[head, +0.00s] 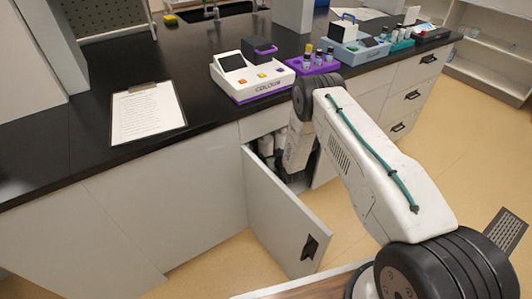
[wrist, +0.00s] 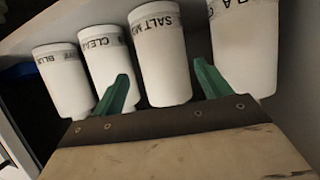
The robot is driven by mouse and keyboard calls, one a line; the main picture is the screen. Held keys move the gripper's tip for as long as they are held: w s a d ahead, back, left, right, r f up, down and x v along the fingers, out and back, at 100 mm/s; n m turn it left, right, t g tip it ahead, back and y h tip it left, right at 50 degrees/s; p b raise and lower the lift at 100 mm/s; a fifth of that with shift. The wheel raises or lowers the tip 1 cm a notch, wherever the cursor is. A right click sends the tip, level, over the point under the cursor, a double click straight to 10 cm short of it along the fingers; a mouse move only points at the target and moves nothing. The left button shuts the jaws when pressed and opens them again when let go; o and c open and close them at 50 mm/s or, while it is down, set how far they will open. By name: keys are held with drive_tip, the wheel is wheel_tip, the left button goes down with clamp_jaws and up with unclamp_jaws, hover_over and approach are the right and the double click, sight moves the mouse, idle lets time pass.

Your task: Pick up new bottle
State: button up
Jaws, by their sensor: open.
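Several white bottles with printed labels stand in a row inside the open cabinet. In the wrist view one bottle, marked "SALT MI..." (wrist: 160,60), stands beyond and between the two green fingers of my gripper (wrist: 164,85). The fingers are spread apart and nothing is held. A bottle marked "CLEA..." (wrist: 106,62) is left of it, and one marked "BLU..." (wrist: 65,82) is at the far left. A larger bottle ending in "RA" (wrist: 245,45) is at the right. In the head view white bottles (head: 266,145) show partly in the cabinet; my arm hides my gripper there.
The cabinet door (head: 283,215) stands open at the left of my arm. Above is the black counter (head: 225,118) with a clipboard (head: 147,111), a white analyzer (head: 250,77) and a purple vial rack (head: 318,66).

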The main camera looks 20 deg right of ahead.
drive_tip(key=x, duration=0.7)
drive_tip(key=shift+w+a+r, duration=0.15)
drive_tip(key=shift+r, duration=0.15)
drive_tip(key=shift+c, duration=0.4)
drive_tip(key=c, duration=0.9)
